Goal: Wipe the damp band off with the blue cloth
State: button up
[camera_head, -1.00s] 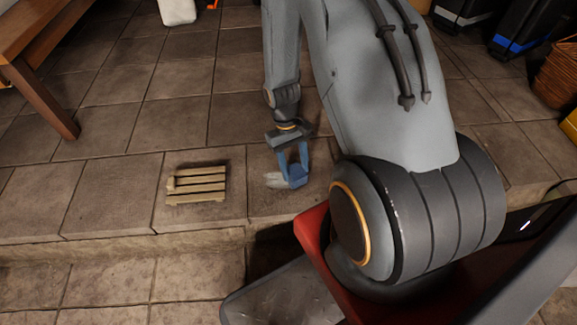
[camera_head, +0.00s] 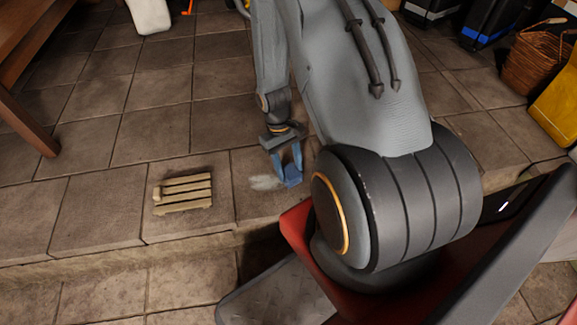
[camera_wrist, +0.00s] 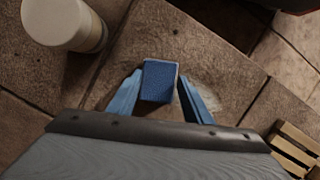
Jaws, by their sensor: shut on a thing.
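My gripper (camera_head: 287,165) reaches down to the stone ledge, its blue fingers shut on the blue cloth (camera_head: 291,177). In the wrist view the cloth (camera_wrist: 159,81) is a small folded blue pad between the fingertips (camera_wrist: 160,92). It is at or just above the tiles; contact is hard to tell. The damp band (camera_head: 265,182) is a pale whitish smear on the ledge, just left of the cloth in the head view. In the wrist view the smear (camera_wrist: 210,92) shows to the right of the cloth, partly behind a finger.
A slatted wooden rack (camera_head: 184,193) lies left of the smear on the ledge (camera_head: 100,205). The ledge drops to a lower step (camera_head: 190,280) in front. A pale cylindrical object (camera_wrist: 64,22) stands near the cloth in the wrist view. A wicker basket (camera_head: 535,65) is far right.

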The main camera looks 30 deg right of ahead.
jog(key=shift+w+a+r+p, duration=0.1)
jog(key=shift+w+a+p, duration=0.2)
jog(key=shift+a, duration=0.45)
jog(key=shift+w+a+p, duration=0.25)
jog(key=shift+w+a, duration=0.05)
jog(key=shift+a, duration=0.4)
jog(key=shift+w+a+p, duration=0.2)
jog(key=shift+w+a, duration=0.2)
jog(key=shift+a, duration=0.45)
jog(key=shift+w+a+p, duration=0.15)
jog(key=shift+w+a, duration=0.2)
jog(key=shift+a, duration=0.5)
jog(key=shift+w+a+p, duration=0.2)
jog(key=shift+w+a, duration=0.1)
jog(key=shift+a, duration=0.5)
jog(key=shift+w+a+p, duration=0.15)
jog(key=shift+w+a, duration=0.15)
jog(key=shift+a, duration=0.45)
jog(key=shift+w+a+f, duration=0.1)
jog(key=shift+w+a, duration=0.25)
jog(key=shift+a, duration=0.45)
jog(key=shift+w+a+f, duration=0.1)
jog(key=shift+w+a, duration=0.2)
jog(key=shift+a, duration=0.45)
notch_tip(320, 180, up, 7)
jog(key=p, duration=0.6)
